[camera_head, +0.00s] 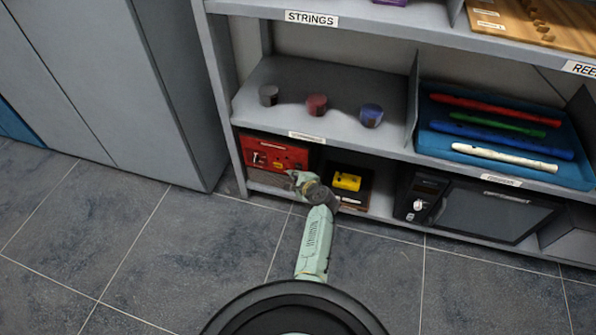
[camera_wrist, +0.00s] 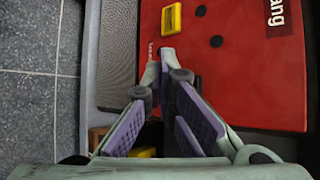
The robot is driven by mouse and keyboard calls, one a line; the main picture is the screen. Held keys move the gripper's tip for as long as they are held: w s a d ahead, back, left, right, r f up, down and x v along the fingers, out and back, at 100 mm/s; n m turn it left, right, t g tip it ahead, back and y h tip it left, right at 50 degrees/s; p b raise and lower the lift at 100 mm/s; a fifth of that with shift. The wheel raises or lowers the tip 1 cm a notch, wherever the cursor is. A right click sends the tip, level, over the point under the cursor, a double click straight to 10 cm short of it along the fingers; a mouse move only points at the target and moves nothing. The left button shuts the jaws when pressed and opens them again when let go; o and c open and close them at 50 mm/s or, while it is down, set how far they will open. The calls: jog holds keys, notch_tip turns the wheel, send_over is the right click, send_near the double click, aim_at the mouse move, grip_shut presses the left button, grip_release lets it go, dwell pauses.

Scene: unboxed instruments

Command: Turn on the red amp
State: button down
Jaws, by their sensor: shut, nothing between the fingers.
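The red amp (camera_head: 289,156) stands on the bottom shelf at the left, its red panel facing out with small knobs and a light-coloured switch. In the wrist view, the red panel (camera_wrist: 262,75) fills the upper right, with a yellow rocker-like part (camera_wrist: 171,19) and black knobs (camera_wrist: 216,41). My gripper (camera_head: 291,175) is at the amp's lower right front. It also shows in the wrist view (camera_wrist: 168,54), fingers shut and empty, tips over the panel's edge, below the yellow part. I cannot tell whether the tips touch the panel. One knob is partly hidden by a finger.
A yellow box (camera_head: 347,181) sits right of the amp, close to my wrist. A black amp (camera_head: 480,208) stands farther right. The shelf (camera_head: 345,132) above holds small cups and a blue tray (camera_head: 484,171) of recorders. A grey cabinet (camera_head: 120,85) stands left; the floor in front is clear.

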dwell(0.4)
jog(key=shift+s+a+r+p, duration=0.1)
jog(key=shift+s+a+p, duration=0.15)
jog(key=shift+s+p, duration=0.35)
jog(key=shift+s+a+r+p, duration=0.1)
jog(key=shift+s+a+p, duration=0.15)
jog(key=shift+s+p, duration=0.4)
jog(key=shift+s+a+r+p, duration=0.1)
jog(key=shift+s+a+p, duration=0.2)
jog(key=shift+s, duration=0.65)
jog(key=shift+s+a+r+p, duration=0.1)
jog(key=shift+s+a+p, duration=0.1)
jog(key=shift+s+p, duration=0.5)
jog(key=shift+s, duration=0.1)
